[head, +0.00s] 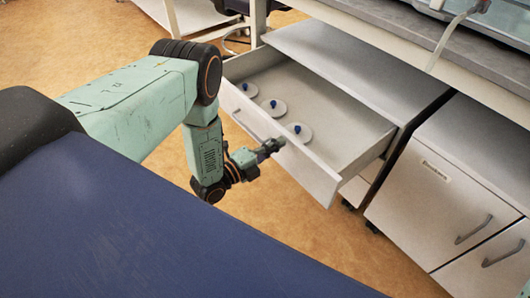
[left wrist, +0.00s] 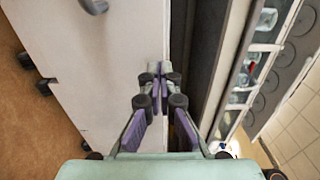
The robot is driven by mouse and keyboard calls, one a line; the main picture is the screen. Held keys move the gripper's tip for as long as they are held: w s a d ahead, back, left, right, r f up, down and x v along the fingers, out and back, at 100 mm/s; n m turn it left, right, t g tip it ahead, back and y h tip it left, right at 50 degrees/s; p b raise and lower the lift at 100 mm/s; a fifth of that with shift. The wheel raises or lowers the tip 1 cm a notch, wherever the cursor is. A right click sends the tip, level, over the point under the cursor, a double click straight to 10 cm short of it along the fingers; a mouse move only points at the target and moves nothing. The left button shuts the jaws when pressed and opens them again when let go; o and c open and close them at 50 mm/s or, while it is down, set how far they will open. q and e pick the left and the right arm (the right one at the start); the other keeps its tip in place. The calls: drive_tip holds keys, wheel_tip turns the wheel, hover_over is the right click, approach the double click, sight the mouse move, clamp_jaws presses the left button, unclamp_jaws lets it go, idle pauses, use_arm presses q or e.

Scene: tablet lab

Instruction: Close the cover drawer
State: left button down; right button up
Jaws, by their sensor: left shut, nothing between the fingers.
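The cover drawer (head: 318,180) is pulled out of a grey-topped cabinet (head: 350,62) in the head view. Its pale front panel faces my left arm, and three white discs with blue knobs (head: 274,107) lie inside it. My left gripper (head: 270,147) is shut and empty at the outer face of the drawer front, near its top edge. I cannot tell if it touches. In the left wrist view the fingertips (left wrist: 157,70) are together over the edge of a white panel (left wrist: 105,65), with a dark gap to its right. My right gripper is not in view.
A second cabinet (head: 455,185) with handled doors stands to the right, closed. A grey bench top (head: 400,35) runs above the cabinets. The brown floor (head: 335,245) in front of the drawer is clear. A wheeled white stand (head: 190,18) is at the back left.

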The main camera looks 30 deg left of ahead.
use_arm(q)
drive_tip(key=shift+w, duration=0.35)
drive_tip(key=shift+d, duration=0.1)
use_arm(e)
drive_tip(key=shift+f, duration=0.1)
use_arm(q)
drive_tip(key=shift+w, duration=0.15)
